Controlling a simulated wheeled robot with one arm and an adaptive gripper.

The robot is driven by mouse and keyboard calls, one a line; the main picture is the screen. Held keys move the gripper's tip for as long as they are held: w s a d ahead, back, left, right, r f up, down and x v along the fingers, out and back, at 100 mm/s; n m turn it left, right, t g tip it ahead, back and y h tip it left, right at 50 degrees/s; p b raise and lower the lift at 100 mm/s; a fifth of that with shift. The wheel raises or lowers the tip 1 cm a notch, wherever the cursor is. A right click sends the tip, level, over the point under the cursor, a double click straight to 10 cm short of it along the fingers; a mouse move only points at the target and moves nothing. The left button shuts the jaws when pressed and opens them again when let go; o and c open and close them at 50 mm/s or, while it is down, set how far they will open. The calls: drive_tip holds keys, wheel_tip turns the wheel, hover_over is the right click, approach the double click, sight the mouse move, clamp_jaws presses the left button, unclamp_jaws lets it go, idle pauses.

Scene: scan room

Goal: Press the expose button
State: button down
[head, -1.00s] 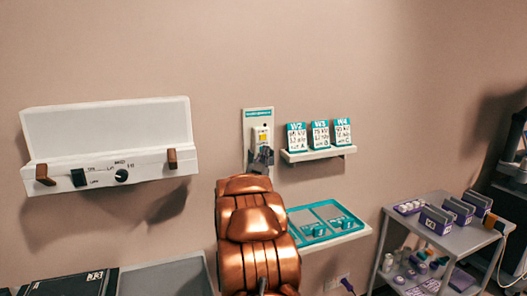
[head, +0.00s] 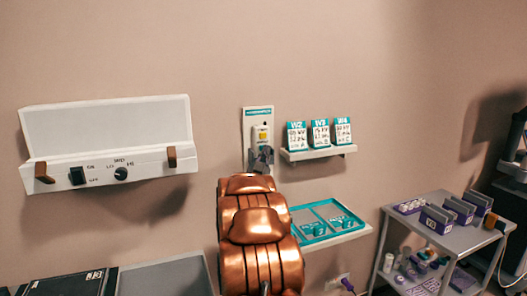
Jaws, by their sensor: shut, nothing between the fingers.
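A wall panel (head: 257,115) with a teal label strip is fixed to the wall at the middle of the head view. On it is a pale unit with a yellow patch (head: 262,134); I cannot tell which part is the expose button. My gripper (head: 261,157) is shut and empty, in front of the lower part of the panel and hiding it. I cannot tell whether it touches the panel. My copper-coloured arm rises below it.
A white wall box (head: 110,140) with a switch and knob is at left. A small shelf (head: 318,153) holds cards W2, W3 and W4. A teal tray (head: 330,221) sits on a ledge right of my arm. A grey cart (head: 465,243) stands at right.

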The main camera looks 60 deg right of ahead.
drive_tip(key=shift+s+a, duration=0.15)
drive_tip(key=shift+s, duration=0.1)
drive_tip(key=s+a, duration=0.1)
drive_tip(key=s+a+b, duration=0.1)
drive_tip(key=s+b, duration=0.1)
drive_tip(key=s, duration=0.1)
drive_tip(key=shift+s+a, duration=0.1)
drive_tip(key=shift+a, duration=0.3)
idle(1.8)
